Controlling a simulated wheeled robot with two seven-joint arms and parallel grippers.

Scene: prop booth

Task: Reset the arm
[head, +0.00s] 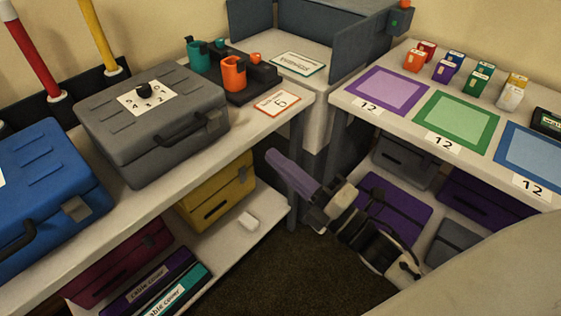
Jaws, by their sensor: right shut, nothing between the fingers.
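My right arm reaches in from the lower right of the head view. My right gripper (272,157) has long purple fingers. It is shut and empty, pointing up and to the left in the gap between the two tables. It hangs over the dark floor, in front of a table leg, and appears apart from the things on the tabletops. My left gripper is not in view.
The left table holds a blue case (45,190), a grey case (150,115) and an orange cup (233,73). The right table holds purple (388,91), green (455,122) and blue mats and several small blocks. Shelves below hold more cases. Dark floor (270,255) is open between them.

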